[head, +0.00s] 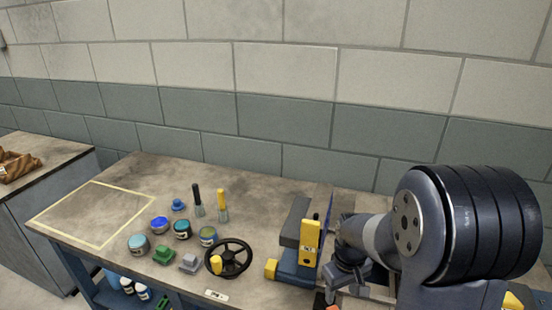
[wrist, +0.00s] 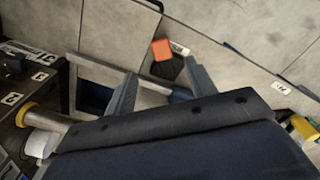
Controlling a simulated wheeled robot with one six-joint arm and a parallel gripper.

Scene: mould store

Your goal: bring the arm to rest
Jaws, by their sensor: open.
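My arm (head: 390,235) is folded at the right of the head view, beside the right part of the workbench. My gripper shows in the wrist view (wrist: 160,70), with its two fingers spread apart and nothing between them. In the head view its fingers cannot be made out clearly. An orange block with a dark part (wrist: 163,50) appears beyond the fingertips in the wrist view, apart from them.
A workbench (head: 125,175) carries several jars (head: 138,244), two brushes (head: 222,208), a black handwheel (head: 229,262) and a blue-grey vise with yellow parts (head: 295,268), close to my arm. A taped rectangle (head: 75,190) at left is empty. A block wall (head: 235,120) stands behind.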

